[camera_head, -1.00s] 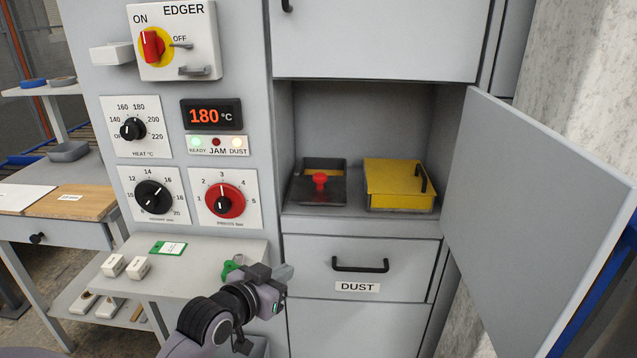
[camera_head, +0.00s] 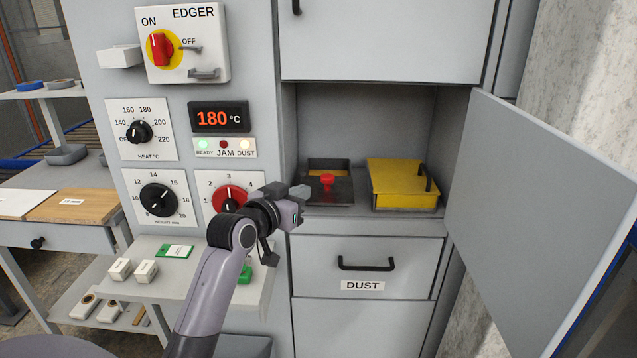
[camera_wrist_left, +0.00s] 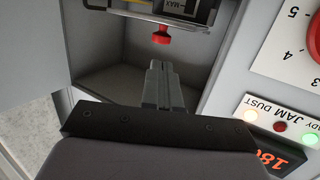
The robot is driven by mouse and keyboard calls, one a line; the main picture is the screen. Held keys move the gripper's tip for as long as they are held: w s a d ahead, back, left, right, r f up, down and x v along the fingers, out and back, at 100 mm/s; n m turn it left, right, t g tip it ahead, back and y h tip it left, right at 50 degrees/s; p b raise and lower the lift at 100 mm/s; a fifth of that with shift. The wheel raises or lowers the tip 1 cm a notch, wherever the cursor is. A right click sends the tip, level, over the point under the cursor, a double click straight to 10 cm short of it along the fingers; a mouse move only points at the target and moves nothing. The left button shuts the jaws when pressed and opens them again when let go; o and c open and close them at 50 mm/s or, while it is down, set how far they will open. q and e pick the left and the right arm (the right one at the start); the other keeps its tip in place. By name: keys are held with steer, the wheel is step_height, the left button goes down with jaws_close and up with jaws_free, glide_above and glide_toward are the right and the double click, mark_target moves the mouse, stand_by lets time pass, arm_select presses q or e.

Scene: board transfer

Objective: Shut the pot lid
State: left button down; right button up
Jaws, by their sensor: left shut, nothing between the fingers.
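The dark pot (camera_head: 338,195) stands in the open compartment, on its left side. Its lid carries a red knob (camera_head: 327,181); a yellow strip shows behind the lid, so the lid does not cover the whole pot. In the left wrist view the knob (camera_wrist_left: 161,35) hangs near the top, with a "MAX" mark above it. My left gripper (camera_head: 301,191) is shut and empty, just in front and left of the pot. In the wrist view its closed fingertips (camera_wrist_left: 162,68) point toward the knob, with a gap between them.
A yellow box (camera_head: 402,184) with a black handle stands right of the pot. The compartment door (camera_head: 540,190) is swung open to the right. The dust drawer (camera_head: 366,263) is below. The control panel with the red pressure knob (camera_head: 217,200) is on the left.

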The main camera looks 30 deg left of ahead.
mark_target(325, 180)
arm_select(q)
steer(key=shift+w+a+f, duration=0.1)
steer(key=shift+w+f, duration=0.1)
steer(key=shift+w, duration=1.1)
steer(key=shift+w+a+f, duration=0.1)
steer(key=shift+w+f, duration=0.1)
steer(key=shift+w, duration=1.15)
steer(key=shift+w+a+f, duration=0.1)
steer(key=shift+w+f, duration=0.1)
steer(key=shift+w, duration=1.1)
